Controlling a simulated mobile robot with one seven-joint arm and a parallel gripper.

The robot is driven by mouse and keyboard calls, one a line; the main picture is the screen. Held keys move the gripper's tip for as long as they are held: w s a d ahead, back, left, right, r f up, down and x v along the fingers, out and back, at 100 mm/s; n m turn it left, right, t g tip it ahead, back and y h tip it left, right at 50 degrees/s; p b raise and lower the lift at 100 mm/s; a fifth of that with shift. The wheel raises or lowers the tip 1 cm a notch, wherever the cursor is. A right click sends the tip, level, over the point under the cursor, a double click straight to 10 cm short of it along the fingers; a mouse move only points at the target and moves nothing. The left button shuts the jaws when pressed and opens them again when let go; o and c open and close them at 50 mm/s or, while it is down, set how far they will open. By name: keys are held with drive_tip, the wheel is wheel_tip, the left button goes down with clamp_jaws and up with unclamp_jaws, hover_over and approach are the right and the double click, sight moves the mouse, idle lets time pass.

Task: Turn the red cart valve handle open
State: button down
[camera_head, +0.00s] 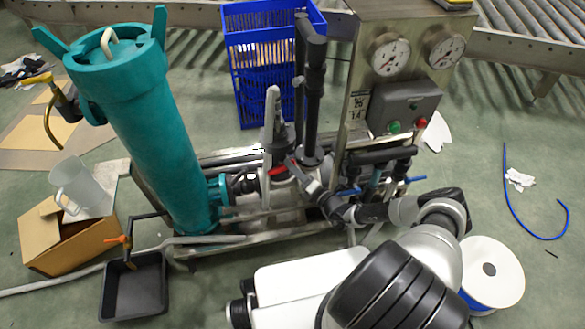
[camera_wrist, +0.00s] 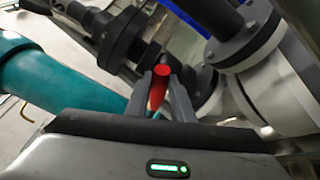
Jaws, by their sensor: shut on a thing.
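The red valve handle (camera_head: 277,171) sits on the cart's pipework, right of the teal filter housing (camera_head: 158,125). In the wrist view, the red handle (camera_wrist: 157,92) stands between my two fingers, its round red end facing the camera. My gripper (camera_head: 296,174) reaches in from the lower right and is shut on the handle. The fingers (camera_wrist: 163,85) also show in the wrist view, one on each side of it. The handle's far end and its joint with the valve are mostly hidden by the fingers and dark pipe fittings.
Dark pipes and flanges (camera_wrist: 245,40) crowd close around my fingers. A gauge panel (camera_head: 405,105) stands to the right, and a blue crate (camera_head: 262,95) behind. A black tray (camera_head: 133,287), a cardboard box (camera_head: 50,240) and a white spool (camera_head: 497,275) stand on the floor.

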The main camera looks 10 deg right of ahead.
drive_tip(key=shift+r, duration=0.15)
drive_tip(key=n+p, duration=0.1)
drive_tip(key=p, duration=0.1)
drive_tip(key=r+n+g+h+p, duration=0.1)
drive_tip(key=p, duration=0.2)
drive_tip(key=shift+a+r+n, duration=0.25)
drive_tip(key=shift+n, duration=0.05)
drive_tip(key=n+p, duration=0.1)
drive_tip(key=p, duration=0.1)
drive_tip(key=a+r+n+g+h+p, duration=0.1)
drive_tip(key=p, duration=0.2)
drive_tip(key=shift+n, duration=0.3)
drive_tip(key=n+h+p, duration=0.1)
drive_tip(key=p, duration=0.1)
drive_tip(key=a+n+h+p, duration=0.1)
drive_tip(key=p, duration=0.1)
drive_tip(key=shift+r+g, duration=0.1)
drive_tip(key=shift+g, duration=0.3)
drive_tip(key=shift+a+n+h+p, duration=0.4)
drive_tip(key=shift+n+h+p, duration=0.3)
drive_tip(key=shift+n+p, duration=0.55)
drive_tip(key=c, duration=1.5)
unclamp_jaws()
drive_tip(key=shift+f, duration=0.2)
drive_tip(key=shift+c, duration=0.2)
drive_tip(key=shift+r, duration=0.1)
